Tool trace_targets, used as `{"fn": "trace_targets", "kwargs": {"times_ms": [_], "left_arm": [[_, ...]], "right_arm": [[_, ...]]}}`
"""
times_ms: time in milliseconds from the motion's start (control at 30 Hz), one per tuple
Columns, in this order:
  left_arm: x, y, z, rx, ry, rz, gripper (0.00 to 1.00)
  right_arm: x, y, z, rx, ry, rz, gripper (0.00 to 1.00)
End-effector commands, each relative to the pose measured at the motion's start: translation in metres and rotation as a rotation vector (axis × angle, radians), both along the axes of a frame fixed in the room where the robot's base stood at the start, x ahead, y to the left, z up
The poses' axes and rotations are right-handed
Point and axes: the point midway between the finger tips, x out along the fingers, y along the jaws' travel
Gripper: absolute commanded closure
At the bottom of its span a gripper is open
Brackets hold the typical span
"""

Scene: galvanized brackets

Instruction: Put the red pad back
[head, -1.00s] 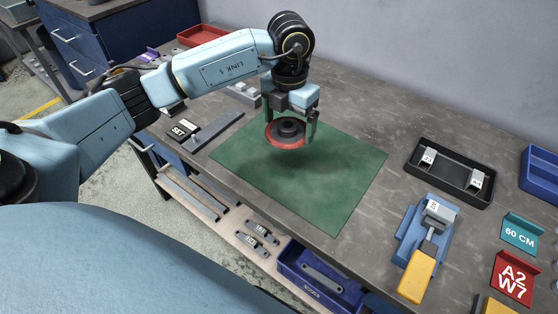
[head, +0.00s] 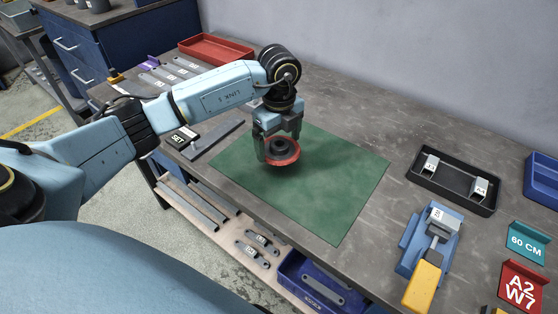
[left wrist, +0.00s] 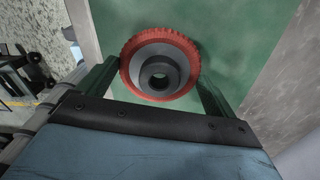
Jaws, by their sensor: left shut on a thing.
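The red pad (head: 283,159) is a round red disc with a dark grey hub. My left gripper (head: 278,148) is shut on it, with a finger on either side, above the green mat (head: 335,190). In the left wrist view the red pad (left wrist: 190,52) shows its toothed rim and hub between the two fingers (left wrist: 158,88). I cannot tell how far the pad is above the mat. My right gripper is not in view.
A red tray (head: 215,48) stands at the back left, with grey bars near it. A black tray (head: 455,197) holding small grey parts and a blue fixture with a yellow handle (head: 424,283) are on the right. The mat's right part is clear.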

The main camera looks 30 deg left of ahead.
Motion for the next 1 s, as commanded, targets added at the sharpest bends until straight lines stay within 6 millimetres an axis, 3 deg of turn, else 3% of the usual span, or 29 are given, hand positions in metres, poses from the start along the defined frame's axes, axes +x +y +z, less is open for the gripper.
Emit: {"fn": "trace_targets", "kwargs": {"times_ms": [433,833,867,900,1000], "left_arm": [[0.000,0.000,-0.061,-0.001,0.001,-0.002,0.26],[0.000,0.000,-0.067,0.001,-0.001,-0.003,0.26],[0.000,0.000,-0.067,0.001,-0.001,-0.003,0.07],[0.000,0.000,-0.067,0.001,-0.001,-0.003,0.01],[0.000,0.000,-0.067,0.001,-0.001,-0.003,0.00]], "right_arm": [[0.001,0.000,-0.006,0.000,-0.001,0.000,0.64],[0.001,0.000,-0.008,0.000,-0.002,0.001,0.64],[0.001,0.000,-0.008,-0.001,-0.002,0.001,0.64],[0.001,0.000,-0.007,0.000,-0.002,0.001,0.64],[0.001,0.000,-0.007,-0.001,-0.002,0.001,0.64]]}}
